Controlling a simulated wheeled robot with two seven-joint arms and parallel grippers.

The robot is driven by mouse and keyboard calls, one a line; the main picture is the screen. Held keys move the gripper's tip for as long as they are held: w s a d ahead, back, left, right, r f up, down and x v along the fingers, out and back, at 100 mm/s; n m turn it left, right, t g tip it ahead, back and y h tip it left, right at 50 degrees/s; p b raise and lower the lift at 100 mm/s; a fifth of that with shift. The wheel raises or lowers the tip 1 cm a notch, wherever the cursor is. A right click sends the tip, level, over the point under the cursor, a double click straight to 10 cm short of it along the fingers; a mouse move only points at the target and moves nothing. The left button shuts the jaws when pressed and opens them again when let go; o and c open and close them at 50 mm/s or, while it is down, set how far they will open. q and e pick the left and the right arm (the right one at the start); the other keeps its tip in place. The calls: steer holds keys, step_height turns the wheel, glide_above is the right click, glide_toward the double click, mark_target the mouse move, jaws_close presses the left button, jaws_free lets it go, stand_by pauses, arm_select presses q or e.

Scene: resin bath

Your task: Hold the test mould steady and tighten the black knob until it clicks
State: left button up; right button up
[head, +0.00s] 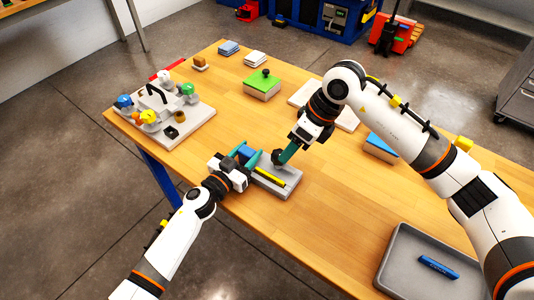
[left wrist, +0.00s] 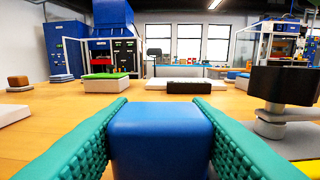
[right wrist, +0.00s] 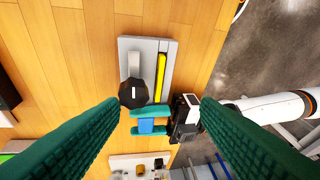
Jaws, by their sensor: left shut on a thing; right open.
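A blue block (head: 245,153), which looks like the test mould, is at the left end of a grey plate (head: 287,185) near the table's front edge. My left gripper (left wrist: 160,130) is shut on this block, a teal finger on each side. The black knob (right wrist: 133,94) sits on the plate with a white mark on top, beside a yellow strip (right wrist: 160,75). In the left wrist view the knob (left wrist: 284,84) stands on a grey post, right of the block. My right gripper (right wrist: 155,108) is open above the plate, its fingers wide apart; contact with the knob cannot be seen.
A white board (head: 195,122) with coloured knobs and a handle stands at the left. A green block (head: 263,84) with a black knob is behind. A grey tray (head: 394,262) with a blue pen (head: 437,267) is at the front right. Table between plate and tray is clear.

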steer(key=s+f+m+g+y, duration=0.2)
steer(key=s+f+m+g, duration=0.1)
steer(key=s, duration=0.1)
steer(key=m+t+y, duration=0.8)
steer(key=m+y, duration=0.2)
steer(key=m, duration=2.1)
glide_toward(279, 155)
steer(key=x, duration=0.6)
steer(key=f+x, duration=0.1)
steer(key=x, duration=0.3)
